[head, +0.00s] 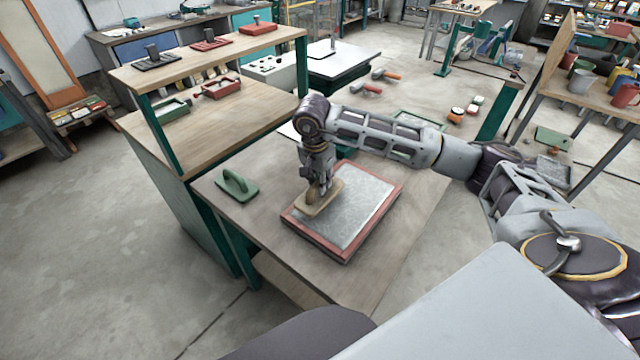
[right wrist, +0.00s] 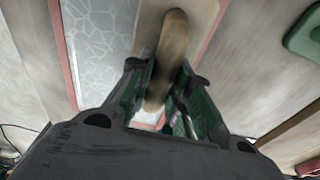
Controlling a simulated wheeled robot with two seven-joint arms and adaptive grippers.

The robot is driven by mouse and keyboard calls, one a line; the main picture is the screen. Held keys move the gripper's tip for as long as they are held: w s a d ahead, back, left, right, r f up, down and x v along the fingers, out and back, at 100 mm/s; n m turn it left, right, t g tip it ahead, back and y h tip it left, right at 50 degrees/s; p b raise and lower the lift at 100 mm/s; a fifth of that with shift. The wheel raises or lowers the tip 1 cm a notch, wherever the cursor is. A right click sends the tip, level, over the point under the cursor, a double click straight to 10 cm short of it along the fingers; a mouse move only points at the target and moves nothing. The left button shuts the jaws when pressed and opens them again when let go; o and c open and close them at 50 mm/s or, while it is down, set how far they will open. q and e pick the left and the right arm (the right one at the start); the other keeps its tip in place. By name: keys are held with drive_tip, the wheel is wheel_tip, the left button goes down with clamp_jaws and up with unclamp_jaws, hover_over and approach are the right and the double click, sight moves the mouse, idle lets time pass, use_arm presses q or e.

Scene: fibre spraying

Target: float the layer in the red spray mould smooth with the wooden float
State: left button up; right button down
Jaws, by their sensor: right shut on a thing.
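The red spray mould (head: 345,258) lies flat on the near workbench, filled with a pale grey speckled layer (head: 362,200). In the right wrist view the layer (right wrist: 98,50) shows a whitish cracked-looking pattern. The wooden float (head: 318,204) sits over the left part of the mould. My right gripper (head: 318,184) reaches down from above and is shut on its handle. In the right wrist view the handle (right wrist: 168,55) runs between the fingers. Whether the float touches the layer cannot be told. My left gripper is not in view.
A green float-like tool (head: 236,186) lies on the bench left of the mould. A wooden shelf unit (head: 225,115) with trays stands behind it. Hammers (head: 386,74) and a green-edged tray (head: 420,122) lie further back. Bare bench (head: 410,215) lies right of the mould.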

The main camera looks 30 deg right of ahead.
drive_tip(key=shift+r+p, duration=0.45)
drive_tip(key=shift+r, duration=0.8)
drive_tip(key=shift+f, duration=0.1)
